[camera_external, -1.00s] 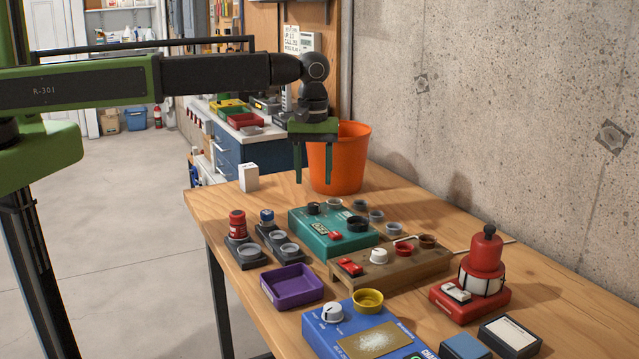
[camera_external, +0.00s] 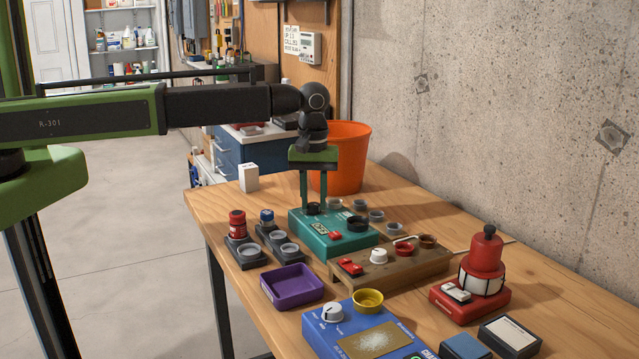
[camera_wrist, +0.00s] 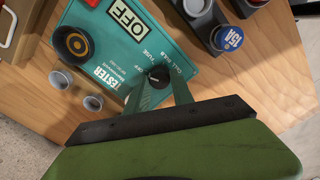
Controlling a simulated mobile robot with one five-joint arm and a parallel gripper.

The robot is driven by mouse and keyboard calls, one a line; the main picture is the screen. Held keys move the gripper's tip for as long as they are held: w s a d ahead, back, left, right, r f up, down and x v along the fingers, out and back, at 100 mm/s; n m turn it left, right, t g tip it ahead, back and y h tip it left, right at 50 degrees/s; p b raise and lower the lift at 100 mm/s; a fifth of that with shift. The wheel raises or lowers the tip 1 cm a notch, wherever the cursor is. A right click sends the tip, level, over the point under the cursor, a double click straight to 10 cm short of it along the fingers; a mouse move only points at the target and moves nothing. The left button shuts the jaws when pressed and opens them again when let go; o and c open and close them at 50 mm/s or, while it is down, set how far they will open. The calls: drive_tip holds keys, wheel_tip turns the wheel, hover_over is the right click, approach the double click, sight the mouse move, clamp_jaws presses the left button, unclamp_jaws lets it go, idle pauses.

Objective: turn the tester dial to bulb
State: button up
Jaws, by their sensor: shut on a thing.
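The teal tester (camera_external: 330,238) stands on the wooden bench. In the wrist view its top (camera_wrist: 178,38) carries the word TESTER, an OFF window, and fuse, cell and bulb markings. Its small black dial (camera_wrist: 158,77) sits between the fingertips of my gripper (camera_external: 313,203). My gripper points down over the tester's back left part and is shut on the dial. The dial's pointer is too small to read. The window (camera_wrist: 126,17) shows OFF.
A black socket with an orange ring (camera_wrist: 75,44) is on the tester. Grey cups (camera_external: 375,215) stand behind it, and an orange bucket (camera_external: 350,160) stands further back. A wooden block with a white knob (camera_external: 378,256) and a purple tray (camera_external: 291,286) are in front.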

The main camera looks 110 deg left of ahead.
drive_tip(key=shift+m, duration=0.3)
clamp_jaws()
drive_tip(key=m, duration=0.8)
drive_tip(key=shift+m, duration=0.4)
drive_tip(key=m, duration=0.4)
drive_tip(key=shift+m, duration=2.1)
drive_tip(key=o, duration=1.1)
unclamp_jaws()
drive_tip(key=shift+c, duration=0.2)
